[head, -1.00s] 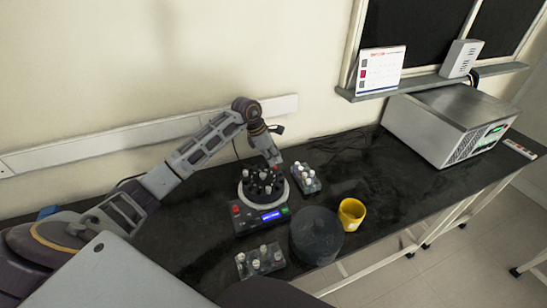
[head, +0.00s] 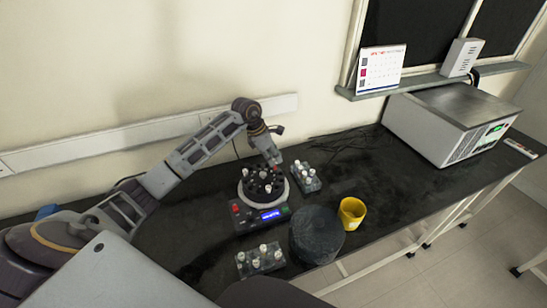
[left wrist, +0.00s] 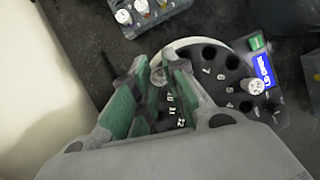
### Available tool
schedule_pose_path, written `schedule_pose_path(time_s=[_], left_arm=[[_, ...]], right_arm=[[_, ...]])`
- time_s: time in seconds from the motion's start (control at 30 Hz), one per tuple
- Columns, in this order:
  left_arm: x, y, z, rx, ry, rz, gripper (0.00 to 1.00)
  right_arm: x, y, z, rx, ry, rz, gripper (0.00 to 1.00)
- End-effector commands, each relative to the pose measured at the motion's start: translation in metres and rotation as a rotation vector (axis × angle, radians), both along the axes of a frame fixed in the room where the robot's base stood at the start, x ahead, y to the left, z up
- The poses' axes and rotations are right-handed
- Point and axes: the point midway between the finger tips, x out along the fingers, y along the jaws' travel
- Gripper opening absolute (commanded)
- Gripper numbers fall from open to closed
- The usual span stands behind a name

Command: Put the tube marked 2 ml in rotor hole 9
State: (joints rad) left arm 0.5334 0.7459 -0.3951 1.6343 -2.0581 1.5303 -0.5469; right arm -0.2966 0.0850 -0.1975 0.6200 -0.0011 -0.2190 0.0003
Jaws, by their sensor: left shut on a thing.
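My left gripper (head: 274,163) is at the back right edge of the black rotor (head: 256,189) in the centrifuge. In the left wrist view, the left gripper (left wrist: 162,70) is shut on a tube (left wrist: 158,77) with a pale cap. The tube is at the rotor's rim, near the printed 10; its own mark is not readable. The fingers hide part of the rotor, and I cannot tell how deep the tube sits in a hole. Another white-capped tube (left wrist: 253,86) stands in the rotor. My right gripper is not in view.
A tube rack (head: 305,178) stands right of the centrifuge and another rack (head: 260,262) in front. The dark round lid (head: 317,236) and a yellow cup (head: 352,213) are at front right. A grey metal box (head: 450,115) stands far right.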

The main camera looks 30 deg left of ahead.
Motion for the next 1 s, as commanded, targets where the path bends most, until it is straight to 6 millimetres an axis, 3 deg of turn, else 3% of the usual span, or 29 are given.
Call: schedule_pose_path(time_s=[0.6,1.0], left_arm=[[0.000,0.000,-0.012,0.000,0.000,0.000,0.08],[0.000,0.000,-0.019,0.001,-0.001,0.000,0.08]], right_arm=[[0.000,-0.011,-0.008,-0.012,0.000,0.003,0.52],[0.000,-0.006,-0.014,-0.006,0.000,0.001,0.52]])
